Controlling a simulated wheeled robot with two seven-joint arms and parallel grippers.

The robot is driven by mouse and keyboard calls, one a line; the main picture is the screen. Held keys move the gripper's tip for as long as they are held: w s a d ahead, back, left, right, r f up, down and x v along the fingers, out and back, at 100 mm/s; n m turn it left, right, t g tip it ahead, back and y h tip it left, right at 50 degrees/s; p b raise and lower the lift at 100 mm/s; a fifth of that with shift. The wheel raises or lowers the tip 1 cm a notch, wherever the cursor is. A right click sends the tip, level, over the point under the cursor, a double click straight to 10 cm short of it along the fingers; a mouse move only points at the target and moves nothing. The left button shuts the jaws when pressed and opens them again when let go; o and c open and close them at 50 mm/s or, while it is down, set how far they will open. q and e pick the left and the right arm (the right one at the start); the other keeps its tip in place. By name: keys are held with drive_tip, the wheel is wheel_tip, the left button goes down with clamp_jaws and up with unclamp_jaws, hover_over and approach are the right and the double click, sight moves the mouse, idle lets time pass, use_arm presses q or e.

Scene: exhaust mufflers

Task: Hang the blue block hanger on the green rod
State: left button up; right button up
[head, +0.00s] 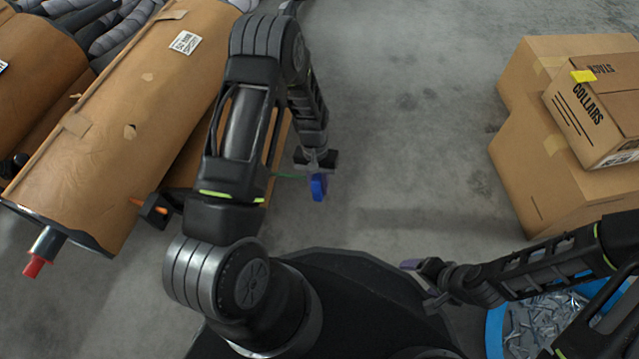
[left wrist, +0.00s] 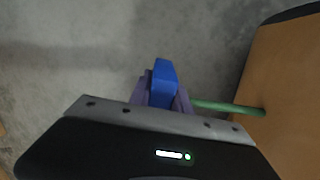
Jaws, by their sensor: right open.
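The blue block hanger (head: 319,188) sits between the purple fingers of my left gripper (head: 317,174), which look shut on it. It also shows in the left wrist view (left wrist: 163,80), with a finger on each side. The green rod (head: 289,176) sticks out from the side of a brown wrapped muffler toward the hanger. In the left wrist view the green rod (left wrist: 228,107) runs to the right finger, where its end is hidden. I cannot tell whether the rod is inside the hanger. My right gripper (head: 422,282) is open and empty at the lower right.
Cardboard boxes (head: 560,130) stand at the right. A blue bin (head: 495,325) of metal parts is at the lower right. The middle floor is clear.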

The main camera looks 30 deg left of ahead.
sight(291, 175)
use_arm(q)
drive_tip(key=shift+o, duration=1.4)
drive_tip(key=shift+n+y, duration=0.4)
drive_tip(key=shift+y, duration=0.2)
drive_tip(key=a, duration=0.2)
drive_tip(key=s+a, duration=0.1)
drive_tip(key=a, duration=0.2)
drive_tip(key=s+a, duration=0.1)
drive_tip(key=a, duration=0.2)
drive_tip(key=shift+s+f, duration=0.2)
drive_tip(key=shift+o, duration=0.7)
drive_tip(key=shift+w+r, duration=0.1)
drive_tip(key=shift+r, duration=0.05)
drive_tip(key=shift+m+h, duration=0.4)
drive_tip(key=shift+h, duration=0.1)
drive_tip(key=w+d+r+p, duration=0.1)
drive_tip(key=d+r, duration=0.1)
drive_tip(key=w+d+r+p, duration=0.1)
drive_tip(key=d+r+p, duration=0.1)
drive_tip(key=r, duration=0.1)
drive_tip(key=w+d+r+p, duration=0.1)
drive_tip(key=d+r, duration=0.1)
drive_tip(key=r, duration=0.1)
drive_tip(key=shift+w, duration=0.2)
drive_tip(key=shift+d+f, duration=0.1)
drive_tip(key=shift+d, duration=0.05)
drive_tip(key=shift+d, duration=0.15)
drive_tip(key=shift+d+f, duration=0.1)
